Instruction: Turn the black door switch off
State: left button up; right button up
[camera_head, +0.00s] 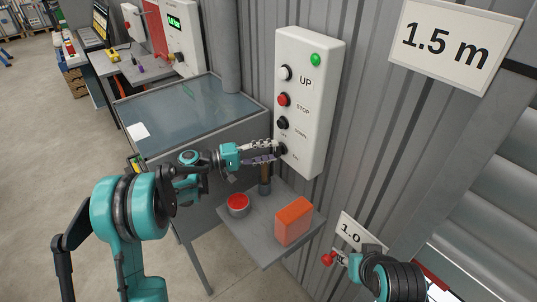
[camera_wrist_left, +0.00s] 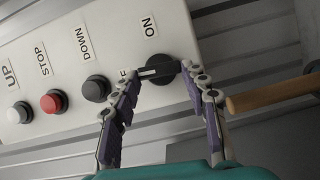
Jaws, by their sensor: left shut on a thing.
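The black door switch (camera_head: 280,149) is the lowest control on the white wall panel (camera_head: 312,60). In the left wrist view the switch (camera_wrist_left: 160,72) is a round black knob with a raised bar, beside the ON label; the other label is mostly covered by a finger. My left gripper (camera_head: 272,151) is at the panel, its fingertips on either side of the knob's bar, shut on it (camera_wrist_left: 162,74). Which label the bar points to, I cannot tell. My right arm's wrist (camera_head: 372,262) is at the lower right; its fingers do not show clearly.
Above the switch are white, red and black buttons and a green lamp (camera_head: 316,60). Below, a small shelf (camera_head: 262,249) holds a red-topped tin (camera_head: 238,203), an orange box (camera_head: 294,221) and a wooden handle (camera_wrist_left: 270,95) close to my left fingers. A glass-topped table (camera_head: 190,110) stands left.

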pick_arm(q)
jog(key=shift+f+n, duration=0.1)
jog(key=shift+n, duration=0.4)
jog(key=o, duration=1.2)
jog(key=shift+c, duration=0.2)
